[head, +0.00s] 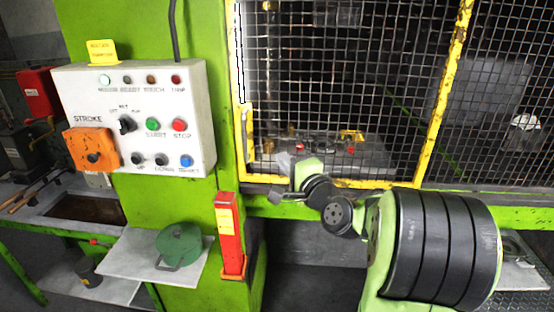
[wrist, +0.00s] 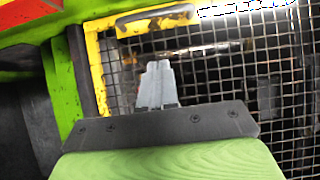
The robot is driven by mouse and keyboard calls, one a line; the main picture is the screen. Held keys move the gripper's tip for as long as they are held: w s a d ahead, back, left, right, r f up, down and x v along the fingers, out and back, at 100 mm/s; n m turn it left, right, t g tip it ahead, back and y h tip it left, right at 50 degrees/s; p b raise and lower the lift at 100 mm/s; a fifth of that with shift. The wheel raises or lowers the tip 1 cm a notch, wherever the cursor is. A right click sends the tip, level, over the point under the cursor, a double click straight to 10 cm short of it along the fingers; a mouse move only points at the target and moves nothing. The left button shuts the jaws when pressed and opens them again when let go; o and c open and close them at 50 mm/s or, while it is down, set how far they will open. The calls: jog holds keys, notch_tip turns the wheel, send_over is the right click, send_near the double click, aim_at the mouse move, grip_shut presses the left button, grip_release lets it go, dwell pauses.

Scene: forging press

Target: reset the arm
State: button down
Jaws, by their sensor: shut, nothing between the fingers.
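My gripper (wrist: 157,68) shows in the wrist view as grey fingers held together beyond a dark plate, with nothing between them. It points toward the yellow-framed mesh guard (wrist: 225,62) of the press. In the head view my green and black arm stands at the lower right, folded in front of the guard (head: 350,75). The fingers are too small to make out clearly there. I cannot tell whether the gripper touches the mesh.
A control panel (head: 140,88) with several buttons and an orange box (head: 91,147) is left of the guard. The guard has a handle (wrist: 156,17).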

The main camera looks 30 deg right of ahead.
jog(key=s+a+f+n+g+y, duration=0.1)
jog(key=s+a+f+n+g, duration=0.2)
jog(key=s+a+n, duration=0.4)
jog(key=s+a+f+n+g+y, duration=0.25)
jog(key=a+n+g, duration=0.2)
jog(key=a, duration=0.35)
jog(key=s+f+n+g+h, duration=0.1)
jog(key=s+f+n+g, duration=0.1)
jog(key=s, duration=0.7)
jog(key=s+f+n+g+h, duration=0.2)
jog(key=s+n+g, duration=0.1)
jog(key=s, duration=0.6)
jog(key=shift+s+f+n, duration=0.25)
jog(key=shift+f+n, duration=0.1)
jog(key=shift+n, duration=0.4)
jog(key=c, duration=1.8)
grip_release()
